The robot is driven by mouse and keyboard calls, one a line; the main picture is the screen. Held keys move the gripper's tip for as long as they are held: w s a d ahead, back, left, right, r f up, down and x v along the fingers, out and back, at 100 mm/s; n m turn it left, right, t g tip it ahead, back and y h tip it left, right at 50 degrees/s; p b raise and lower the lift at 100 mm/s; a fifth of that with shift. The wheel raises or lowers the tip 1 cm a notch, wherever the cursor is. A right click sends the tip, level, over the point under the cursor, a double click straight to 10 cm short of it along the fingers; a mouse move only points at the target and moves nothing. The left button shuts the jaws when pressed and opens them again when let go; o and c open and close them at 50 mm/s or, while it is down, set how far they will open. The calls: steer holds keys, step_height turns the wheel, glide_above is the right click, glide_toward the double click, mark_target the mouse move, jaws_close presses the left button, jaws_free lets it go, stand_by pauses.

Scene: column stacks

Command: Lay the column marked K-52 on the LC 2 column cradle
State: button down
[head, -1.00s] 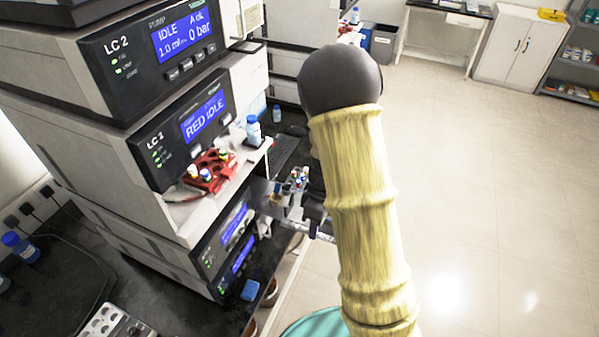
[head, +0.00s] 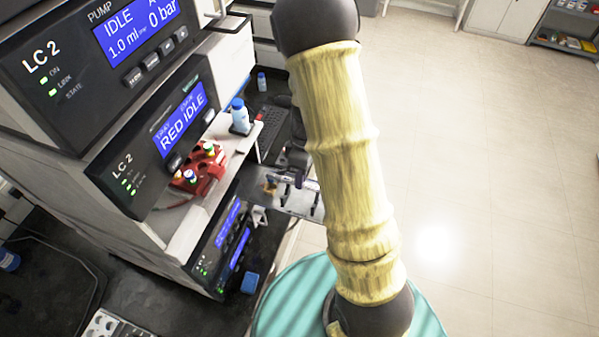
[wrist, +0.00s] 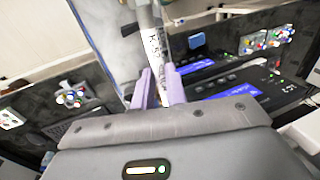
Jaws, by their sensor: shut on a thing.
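In the wrist view, my gripper (wrist: 159,88) has two lavender fingers shut on a slim pale column (wrist: 153,28) with a white label. The label's visible marks look like "K-5"; the rest is hard to read. The column runs up and away between the fingers, and its far end leaves the picture. In the head view, my yellow-sleeved arm hides most of the gripper. The LC 2 stack (head: 60,165) stands at the left with lit blue screens. I cannot clearly make out the LC 2 column cradle.
A red vial rack (head: 203,178) and a blue-capped bottle (head: 240,120) stand on the stack's ledge. A grey metal plate (head: 300,203) with small items lies beside my arm. A blue block (head: 250,283) sits on the dark bench. Open floor (head: 480,180) lies to the right.

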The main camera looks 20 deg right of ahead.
step_height(320, 180, down, 5)
steer(key=b, duration=0.3)
steer(key=shift+r, duration=0.2)
steer(key=shift+f+b, duration=0.65)
steer(key=shift+b, duration=0.2)
steer(key=shift+f+b, duration=0.55)
stand_by(0.4)
steer(key=c, duration=1.3)
jaws_free()
steer(key=shift+c, duration=0.2)
